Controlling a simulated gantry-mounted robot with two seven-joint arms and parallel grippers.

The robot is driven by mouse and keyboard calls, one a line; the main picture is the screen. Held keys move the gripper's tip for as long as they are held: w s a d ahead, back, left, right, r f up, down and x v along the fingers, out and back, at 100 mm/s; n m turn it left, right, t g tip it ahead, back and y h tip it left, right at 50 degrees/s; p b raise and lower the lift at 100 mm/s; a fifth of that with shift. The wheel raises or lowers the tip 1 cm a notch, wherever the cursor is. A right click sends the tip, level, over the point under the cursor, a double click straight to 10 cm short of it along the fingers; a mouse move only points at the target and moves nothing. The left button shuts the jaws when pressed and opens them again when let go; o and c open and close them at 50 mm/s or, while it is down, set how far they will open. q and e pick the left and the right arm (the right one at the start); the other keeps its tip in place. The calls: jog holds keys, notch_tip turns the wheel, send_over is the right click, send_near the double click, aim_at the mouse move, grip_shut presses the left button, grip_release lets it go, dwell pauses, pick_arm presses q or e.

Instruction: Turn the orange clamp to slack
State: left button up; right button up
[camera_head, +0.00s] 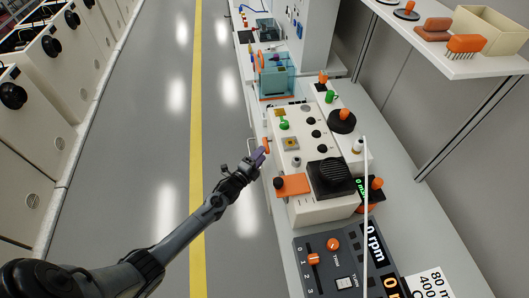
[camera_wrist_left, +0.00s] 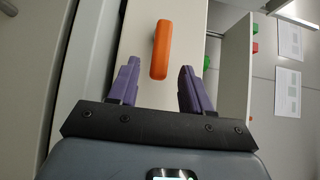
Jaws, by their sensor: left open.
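The orange clamp (camera_wrist_left: 161,50) shows in the left wrist view as a rounded upright bar on a pale panel. In the head view it is a small orange piece (camera_head: 266,145) on the left side of the cream-coloured unit. My left gripper (camera_head: 259,156) is right beside it. Its purple fingers (camera_wrist_left: 160,68) are open, one on each side of the clamp's lower end, with a gap on both sides. Whether the fingertips reach past the clamp's surface is hard to tell. My right gripper is not in view.
The cream unit (camera_head: 307,190) carries green, black and orange knobs and a black block (camera_head: 330,176). A dark panel (camera_head: 335,262) with orange dials stands nearer. A teal box (camera_head: 276,78) is farther back. The aisle floor (camera_head: 165,130) at left is clear.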

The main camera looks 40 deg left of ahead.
pick_arm(q)
jog(key=shift+w+a+b, duration=0.1)
jog(key=shift+w+b, duration=0.2)
jog(key=shift+w, duration=1.35)
grip_shut()
